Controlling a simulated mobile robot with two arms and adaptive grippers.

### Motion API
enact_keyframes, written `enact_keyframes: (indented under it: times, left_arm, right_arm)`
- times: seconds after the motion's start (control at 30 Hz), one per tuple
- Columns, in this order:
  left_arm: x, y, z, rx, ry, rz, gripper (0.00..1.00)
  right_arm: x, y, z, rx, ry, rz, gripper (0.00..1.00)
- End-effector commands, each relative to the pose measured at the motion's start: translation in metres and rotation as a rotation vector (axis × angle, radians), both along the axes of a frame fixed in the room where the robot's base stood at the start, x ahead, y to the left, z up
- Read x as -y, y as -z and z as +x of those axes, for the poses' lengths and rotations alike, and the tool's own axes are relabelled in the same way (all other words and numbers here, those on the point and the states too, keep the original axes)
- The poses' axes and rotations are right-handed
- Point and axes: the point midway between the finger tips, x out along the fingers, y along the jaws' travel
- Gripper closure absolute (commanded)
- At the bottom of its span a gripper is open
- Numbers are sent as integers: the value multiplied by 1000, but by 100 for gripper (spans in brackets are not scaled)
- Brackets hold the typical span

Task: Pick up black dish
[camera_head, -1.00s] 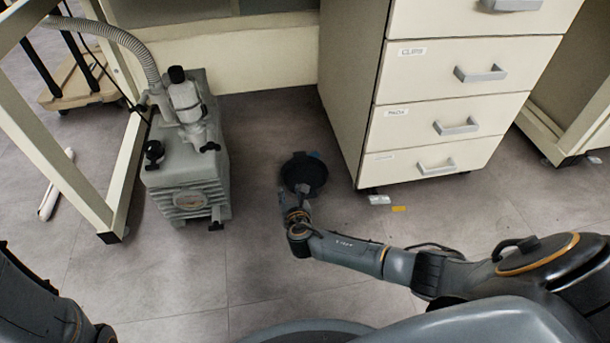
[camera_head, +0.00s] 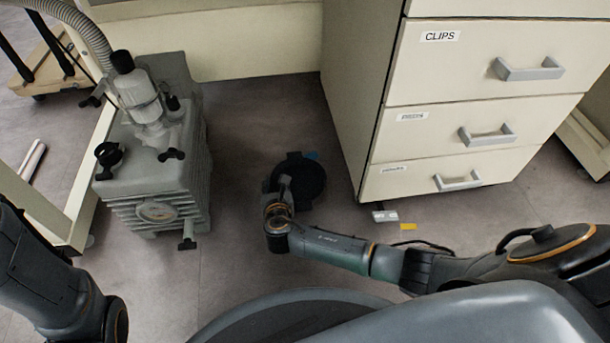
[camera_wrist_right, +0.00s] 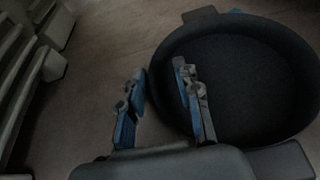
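The black dish (camera_head: 308,178) is round and shallow with a raised rim. It sits on the floor between the grey pump and the drawer cabinet. My right gripper (camera_head: 284,188) is at the dish's left near edge. In the right wrist view the dish (camera_wrist_right: 255,85) fills the right side. There my right gripper (camera_wrist_right: 160,72) is open, with one finger outside the dish's left wall and the other over its inside. No grip on the wall shows. My left arm shows at the left of the head view, but its gripper does not.
A grey pump (camera_head: 158,185) with a hose stands left of the dish. A cream drawer cabinet (camera_head: 345,85) stands close on the right. A yellow piece (camera_head: 408,227) and a small white piece (camera_head: 385,216) lie near its base. The floor between pump and dish is clear.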

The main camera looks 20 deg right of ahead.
Motion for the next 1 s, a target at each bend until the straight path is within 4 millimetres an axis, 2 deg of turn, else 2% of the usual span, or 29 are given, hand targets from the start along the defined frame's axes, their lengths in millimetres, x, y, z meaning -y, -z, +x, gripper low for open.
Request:
enact_keyframes:
  times: [0.03,0.37,0.53,1.0]
  left_arm:
    - [0,4,1,-3,-1,1,50]
    - [0,5,-1,1,1,-2,50]
    - [-2,5,-5,9,3,-4,50]
    - [-1,3,-2,2,1,-4,50]
  right_arm:
    - [-4,3,-1,0,-1,2,67]
    - [-6,2,-1,0,-1,-1,67]
    - [-6,2,-1,0,-1,-1,100]
    - [-4,1,-1,-1,-1,2,100]
